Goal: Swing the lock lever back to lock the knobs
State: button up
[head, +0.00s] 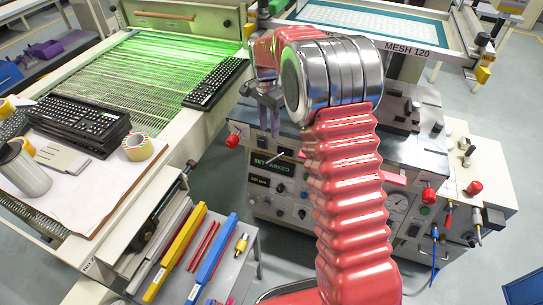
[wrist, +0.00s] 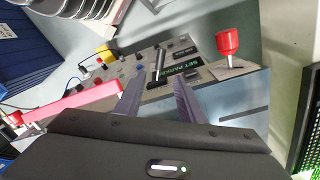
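My gripper (wrist: 158,84) is open, with its two grey fingers apart and nothing held between them. In the head view my gripper (head: 268,122) hangs in front of the press's control panel, fingers pointing down. A short black lever (wrist: 158,64) stands out from the panel just beyond and between the fingertips in the wrist view; I cannot tell whether they touch it. It looks like the lock lever. One red knob (wrist: 228,42) is right of the fingers in the wrist view; in the head view red knobs show at left (head: 232,141) and right (head: 428,195).
The panel display (head: 272,164) reads "SET PARKED". A red bar (wrist: 75,103) lies left of the fingers in the wrist view. A drying rack bed (head: 150,75) with keyboards is at left. A tool cart (head: 222,250) stands in front. My arm hides the panel's middle.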

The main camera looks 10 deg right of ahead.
aim_at(271, 159)
jog(key=shift+f, duration=0.2)
jog(key=f, duration=1.3)
jog(key=shift+s+d+f, duration=0.2)
jog(key=shift+s+f, duration=0.15)
jog(key=shift+c, duration=0.4)
grip_shut()
